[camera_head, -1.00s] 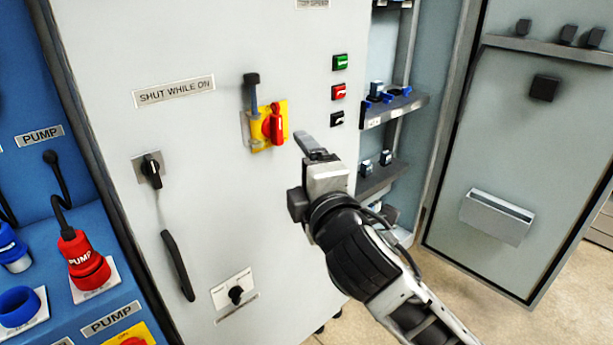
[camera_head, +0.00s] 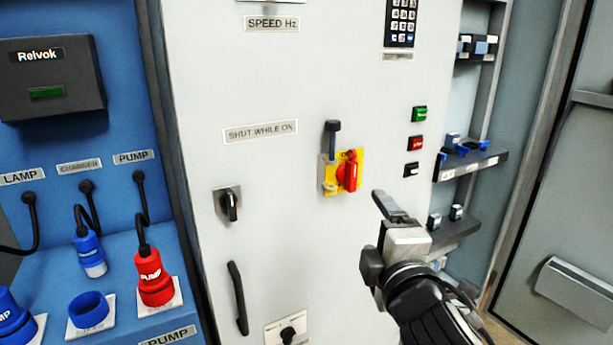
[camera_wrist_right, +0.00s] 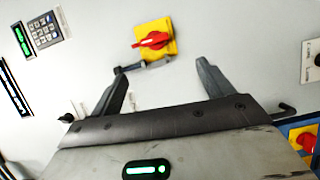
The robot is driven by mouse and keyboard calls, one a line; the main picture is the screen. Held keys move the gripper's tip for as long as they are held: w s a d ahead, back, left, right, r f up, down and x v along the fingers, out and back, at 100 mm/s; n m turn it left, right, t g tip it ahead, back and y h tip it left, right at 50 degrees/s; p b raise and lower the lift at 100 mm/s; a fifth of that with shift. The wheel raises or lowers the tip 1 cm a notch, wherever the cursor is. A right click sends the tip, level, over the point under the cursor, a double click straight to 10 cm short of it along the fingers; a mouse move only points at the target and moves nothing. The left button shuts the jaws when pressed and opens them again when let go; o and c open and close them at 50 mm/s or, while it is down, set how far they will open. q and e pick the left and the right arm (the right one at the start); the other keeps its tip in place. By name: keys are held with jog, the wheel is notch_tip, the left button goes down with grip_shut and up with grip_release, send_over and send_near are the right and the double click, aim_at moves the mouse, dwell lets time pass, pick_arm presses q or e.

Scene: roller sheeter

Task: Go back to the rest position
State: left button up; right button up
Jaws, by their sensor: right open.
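My right gripper (camera_head: 384,232) is in front of the grey cabinet, below and to the right of the red rotary switch (camera_head: 348,172) on its yellow plate. In the right wrist view the gripper (camera_wrist_right: 163,85) has its two fingers spread apart with nothing between them. The red switch (camera_wrist_right: 152,40) shows beyond the fingertips there, apart from them. A dark grey lever (camera_head: 332,140) stands upright at the left edge of the yellow plate. My left gripper is not in either view.
The cabinet front carries a black knob (camera_head: 230,205), a long black handle (camera_head: 238,297), a keypad (camera_head: 401,22) and green, red and black buttons. Blue panels with a red pump plug (camera_head: 152,277) stand at left. An open door (camera_head: 575,200) with a pocket stands at right.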

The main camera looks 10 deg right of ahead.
jog(key=s+a+f+m+g+y, duration=0.1)
jog(key=s+f+m+g, duration=0.2)
jog(key=f, duration=0.7)
jog(key=s+a+f+m+g+y, duration=0.1)
jog(key=s+f+m+g+y, duration=0.2)
jog(key=f, duration=0.8)
jog(key=s+f+m+g, duration=0.1)
jog(key=s+f+m, duration=0.7)
jog(key=s+f, duration=0.4)
jog(key=shift+f+g, duration=0.3)
jog(key=shift+f, duration=0.05)
